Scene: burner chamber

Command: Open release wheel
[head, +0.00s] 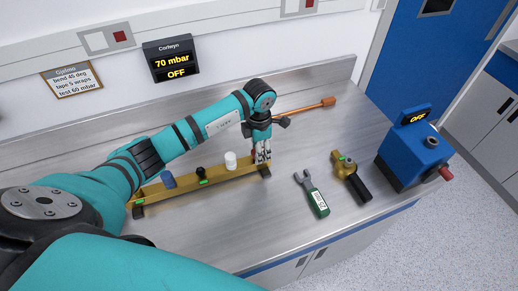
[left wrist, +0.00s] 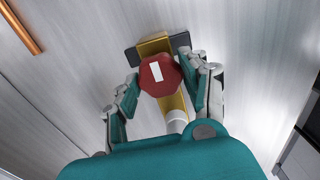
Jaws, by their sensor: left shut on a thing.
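The release wheel (left wrist: 160,75) is a red, many-sided knob with a white mark across its top, seen in the left wrist view near the end of a brass bar. My left gripper (left wrist: 164,78) has its fingers on both sides of the wheel and is shut on it. In the head view my left gripper (head: 262,157) points down at the right end of the brass manifold bar (head: 215,187) and hides the wheel. My right gripper is not in view.
A copper rod (head: 305,108) lies behind the gripper. A green-handled wrench (head: 313,195), a brass torch-like tool (head: 350,176) and a blue box reading OFF (head: 410,155) are to the right. The wall display (head: 172,60) reads 70 mbar, OFF. Bare bench lies in front of the bar.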

